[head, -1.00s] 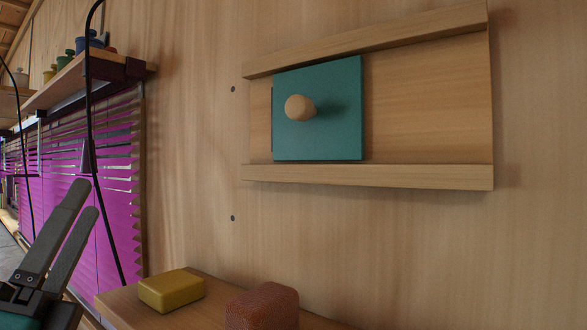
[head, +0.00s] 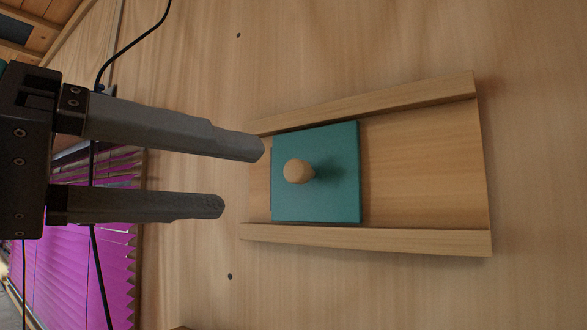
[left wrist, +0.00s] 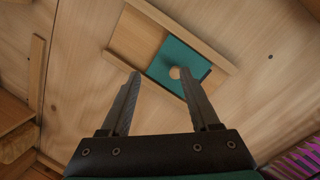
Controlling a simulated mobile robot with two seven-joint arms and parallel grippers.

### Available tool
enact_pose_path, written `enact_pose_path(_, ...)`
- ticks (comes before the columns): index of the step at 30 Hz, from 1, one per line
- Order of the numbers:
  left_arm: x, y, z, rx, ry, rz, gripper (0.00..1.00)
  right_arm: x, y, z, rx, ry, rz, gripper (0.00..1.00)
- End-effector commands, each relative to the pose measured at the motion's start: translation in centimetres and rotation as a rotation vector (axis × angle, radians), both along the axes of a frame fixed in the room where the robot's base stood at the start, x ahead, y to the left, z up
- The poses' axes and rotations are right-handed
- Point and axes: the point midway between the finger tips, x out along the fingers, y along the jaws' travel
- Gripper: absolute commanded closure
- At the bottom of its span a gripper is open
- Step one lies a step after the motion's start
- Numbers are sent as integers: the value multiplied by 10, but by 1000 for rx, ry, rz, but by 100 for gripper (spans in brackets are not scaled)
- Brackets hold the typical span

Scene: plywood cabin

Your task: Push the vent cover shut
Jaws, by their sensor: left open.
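The vent cover (head: 335,200) is a teal square panel with a round wooden knob (head: 298,171). It sits between two wooden rails, the upper rail (head: 370,105) and the lower rail (head: 370,239), toward their left end. A thin dark strip shows at its left edge. My left gripper (head: 243,178) is open and empty, left of the knob, with its fingers pointing right; it is not seen touching the cover. In the left wrist view the cover (left wrist: 168,58) and knob (left wrist: 175,73) show beyond the open fingers (left wrist: 165,88). My right gripper is not in view.
Magenta blinds (head: 75,270) hang at the left, with black cables (head: 97,180) in front. Bare plywood wall (head: 540,150) surrounds the rails. The track right of the cover (head: 425,175) is empty.

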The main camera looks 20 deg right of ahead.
Motion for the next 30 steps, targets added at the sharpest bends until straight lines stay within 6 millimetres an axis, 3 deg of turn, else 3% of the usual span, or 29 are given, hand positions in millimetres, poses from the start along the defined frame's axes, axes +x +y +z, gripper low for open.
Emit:
enact_pose_path(6,10,22,19,112,-203,187,38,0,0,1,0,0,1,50)
enact_pose_path(11,17,20,22,128,-229,213,38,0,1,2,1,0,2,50)
enact_pose_path(30,91,-78,22,126,-222,208,38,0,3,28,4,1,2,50)
